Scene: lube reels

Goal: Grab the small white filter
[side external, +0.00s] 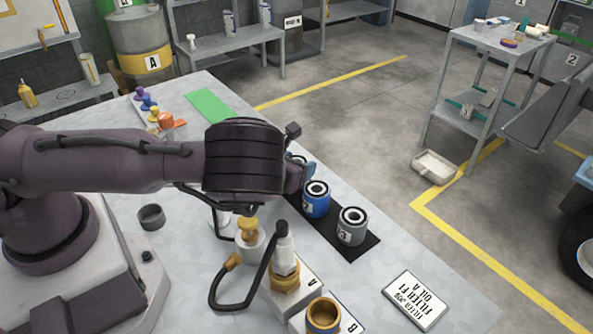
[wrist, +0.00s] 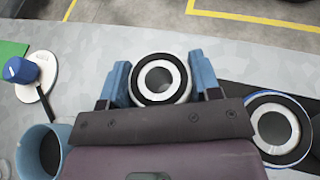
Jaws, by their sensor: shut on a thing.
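The small white filter (wrist: 160,78) shows from above in the wrist view as a white ring with a black rim around a dark hole. My gripper (wrist: 161,84) has its two blue fingers on either side of it and is shut on it. In the side external view my gripper (side external: 304,174) is over the far end of the black mat (side external: 366,246), and my wrist hides nearly all of the white filter. I cannot tell whether the filter touches the mat.
A blue filter (side external: 316,200) and a grey filter (side external: 351,227) stand close by on the mat. Housings marked A (side external: 296,292) and B (side external: 330,318), with a hose (side external: 228,300), are at the front. A label card (side external: 417,301) lies to the right. A green sheet (side external: 209,106) lies behind.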

